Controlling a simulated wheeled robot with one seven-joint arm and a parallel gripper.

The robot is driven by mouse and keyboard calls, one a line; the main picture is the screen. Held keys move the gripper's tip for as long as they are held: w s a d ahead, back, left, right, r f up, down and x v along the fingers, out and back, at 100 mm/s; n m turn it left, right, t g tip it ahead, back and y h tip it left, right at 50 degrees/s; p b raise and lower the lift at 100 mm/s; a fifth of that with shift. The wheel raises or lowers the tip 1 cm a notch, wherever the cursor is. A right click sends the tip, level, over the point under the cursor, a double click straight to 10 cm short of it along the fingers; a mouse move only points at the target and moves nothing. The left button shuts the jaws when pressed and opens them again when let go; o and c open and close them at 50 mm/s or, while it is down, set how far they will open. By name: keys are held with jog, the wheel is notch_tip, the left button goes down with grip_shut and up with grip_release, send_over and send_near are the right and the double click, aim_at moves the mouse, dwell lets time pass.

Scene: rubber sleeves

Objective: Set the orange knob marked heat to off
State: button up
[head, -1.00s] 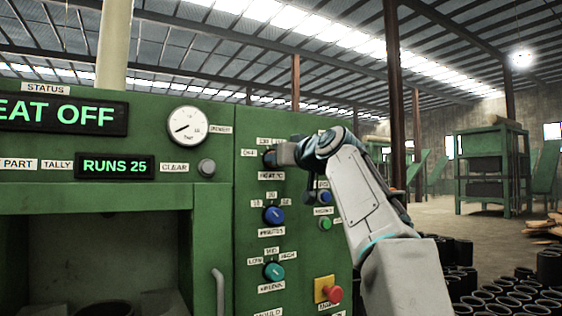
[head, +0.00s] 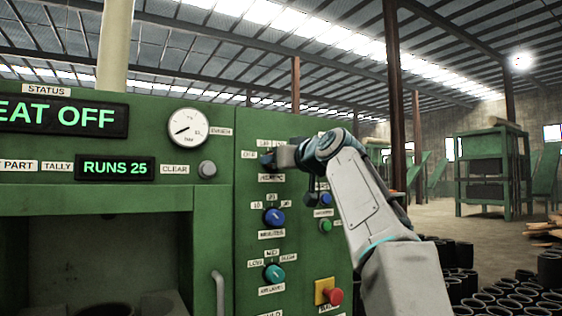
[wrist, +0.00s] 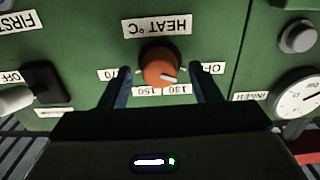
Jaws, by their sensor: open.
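The orange knob (wrist: 160,66) sits on the green panel under the HEAT °C label (wrist: 157,26), seen upside down in the wrist view. Its white mark points right and slightly down there, toward the side of the partly hidden OFF label (wrist: 214,68) and the 130 label (wrist: 178,90). My gripper (wrist: 161,76) is open, one finger on each side of the knob, with gaps visible between fingers and knob. In the head view my gripper (head: 270,160) hides the knob. The status display (head: 62,116) reads "EAT OFF", its left end cut off.
Below in the head view are a blue minutes knob (head: 274,217), a teal knob (head: 274,273) and a red button (head: 333,296). A black switch (wrist: 46,80) lies left of the gripper in the wrist view. A gauge (head: 188,129) is to the left.

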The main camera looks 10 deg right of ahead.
jog(key=b+v, duration=0.4)
jog(key=v, duration=1)
jog(key=shift+w, duration=0.15)
jog(key=s+a+f+m+g+h+p, duration=0.15)
jog(key=f+g+p, duration=0.35)
jog(key=f, duration=0.5)
jog(key=s+a+f+m+g+h+p, duration=0.1)
jog(key=s+a+f+m+g+p, duration=0.15)
jog(key=f+p, duration=0.55)
jog(key=s+f+g+h+p, duration=0.3)
jog(key=s+f+g+p, duration=0.3)
jog(key=s+f, duration=1.2)
notch_tip(320, 180, down, 3)
jog(key=shift+s+a+g+p, duration=0.35)
jog(key=shift+a+g+p, duration=0.05)
jog(key=shift+g, duration=0.05)
